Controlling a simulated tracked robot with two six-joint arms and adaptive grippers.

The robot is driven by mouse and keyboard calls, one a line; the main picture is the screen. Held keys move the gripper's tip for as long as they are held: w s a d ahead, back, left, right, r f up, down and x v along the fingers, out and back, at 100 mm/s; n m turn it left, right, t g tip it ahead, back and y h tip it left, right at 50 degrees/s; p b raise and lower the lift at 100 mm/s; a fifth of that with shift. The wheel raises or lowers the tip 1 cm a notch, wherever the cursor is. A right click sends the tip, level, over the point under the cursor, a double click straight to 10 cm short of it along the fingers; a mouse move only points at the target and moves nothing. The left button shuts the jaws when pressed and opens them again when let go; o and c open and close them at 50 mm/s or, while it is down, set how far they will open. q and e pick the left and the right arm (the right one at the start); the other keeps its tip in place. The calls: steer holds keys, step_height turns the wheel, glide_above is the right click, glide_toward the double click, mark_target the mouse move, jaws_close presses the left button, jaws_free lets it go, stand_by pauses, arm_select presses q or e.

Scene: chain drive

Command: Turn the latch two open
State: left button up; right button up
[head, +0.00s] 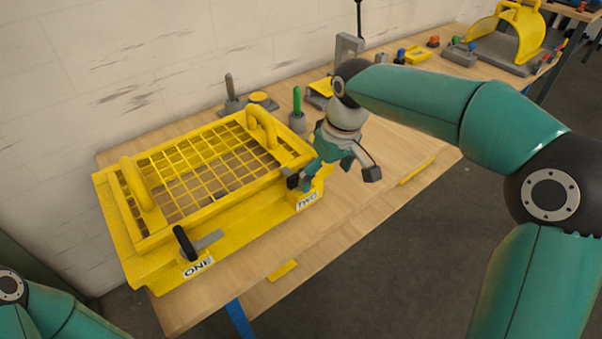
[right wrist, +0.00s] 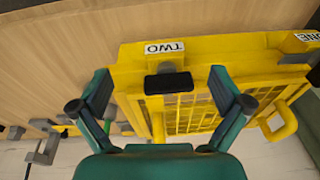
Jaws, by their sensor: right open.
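The yellow guard box with a mesh lid (head: 140,262) stands on the wooden table, with labels ONE (head: 197,267) and TWO (head: 307,200) on its front. Latch two's black handle (right wrist: 168,83) shows below the TWO label in the right wrist view, between my open right fingers (right wrist: 160,74) and apart from both. In the head view my right gripper (head: 338,178) is at the box's right front corner and largely hides this latch; a dark bit of its handle (head: 292,181) shows. My left gripper is out of view; only part of my left arm shows.
Latch one (head: 184,243) has a black handle and a grey bar on the box's left front. Two yellow handles (head: 262,128) stand on the lid.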

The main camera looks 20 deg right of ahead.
step_height(320, 180, up, 11)
steer(key=a+t, duration=0.1)
steer(key=t, duration=0.2)
steer(key=x, duration=1.6)
steer(key=shift+s+a+f, duration=0.15)
steer(key=shift+a+f, duration=0.05)
steer(key=shift+a, duration=0.15)
steer(key=shift+c, duration=0.2)
steer(key=c, duration=1)
steer(key=shift+c, duration=0.2)
